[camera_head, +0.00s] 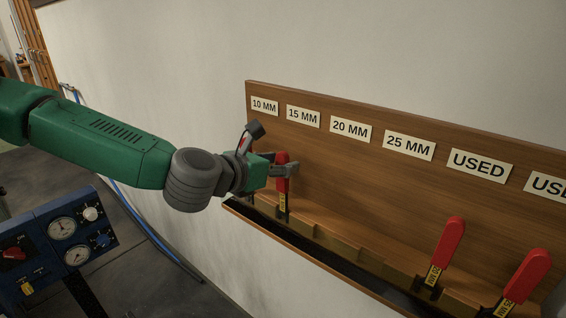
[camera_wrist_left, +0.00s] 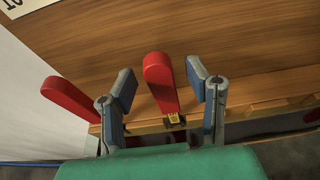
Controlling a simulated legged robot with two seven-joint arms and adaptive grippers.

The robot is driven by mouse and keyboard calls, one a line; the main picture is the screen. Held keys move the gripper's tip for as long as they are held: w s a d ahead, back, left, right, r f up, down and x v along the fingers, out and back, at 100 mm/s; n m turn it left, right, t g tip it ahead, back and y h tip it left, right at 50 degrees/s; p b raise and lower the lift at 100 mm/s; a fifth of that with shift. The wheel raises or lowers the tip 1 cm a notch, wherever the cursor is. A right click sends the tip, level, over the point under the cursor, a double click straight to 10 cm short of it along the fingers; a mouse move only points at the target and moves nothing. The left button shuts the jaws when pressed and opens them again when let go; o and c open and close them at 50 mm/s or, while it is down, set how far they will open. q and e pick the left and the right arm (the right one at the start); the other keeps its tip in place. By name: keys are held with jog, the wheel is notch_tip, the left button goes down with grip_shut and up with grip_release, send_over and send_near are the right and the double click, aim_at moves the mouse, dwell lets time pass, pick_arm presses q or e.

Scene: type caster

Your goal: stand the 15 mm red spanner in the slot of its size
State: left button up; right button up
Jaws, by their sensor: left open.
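A red-handled spanner (camera_head: 282,185) stands upright in the slotted wooden rack (camera_head: 330,172), below and between the 10 MM label (camera_head: 264,106) and the 15 MM label (camera_head: 303,116). Its yellow tag (camera_wrist_left: 174,118) is too small to read. My left gripper (camera_head: 284,170) is open around the handle. In the left wrist view the red handle (camera_wrist_left: 160,82) stands between the two spread fingers, with a gap on each side. A second red handle (camera_wrist_left: 68,98) is left of the fingers in that view. My right gripper is not in view.
Two more red-handled spanners, (camera_head: 446,245) and (camera_head: 524,278), stand towards the right, near the USED labels (camera_head: 481,166). The ledge between the left and right spanners looks free. A blue gauge panel (camera_head: 60,240) is at lower left. A pale wall rises behind the rack.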

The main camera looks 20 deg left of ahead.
pick_arm(q)
jog(key=v, duration=0.6)
jog(key=shift+s, duration=0.1)
jog(key=s+d+f+m+g, duration=0.3)
jog(key=s+f+m, duration=0.35)
jog(key=f, duration=0.45)
jog(key=s+d+f+m+g, duration=0.3)
jog(key=s+f+m+g, duration=0.15)
jog(key=f+m, duration=0.5)
jog(key=s+a+f+m+g+y, duration=0.2)
jog(key=s+a+f+m, duration=0.3)
jog(key=s+f+m, duration=0.3)
jog(key=s+a+f+m+g+y, duration=0.2)
jog(key=s+a+f+m, duration=0.4)
jog(key=s, duration=0.5)
jog(key=f+m+g, duration=0.1)
jog(key=f+m, duration=0.1)
jog(key=m, duration=0.1)
jog(key=shift+g+y, duration=0.3)
jog(key=shift+g, duration=0.05)
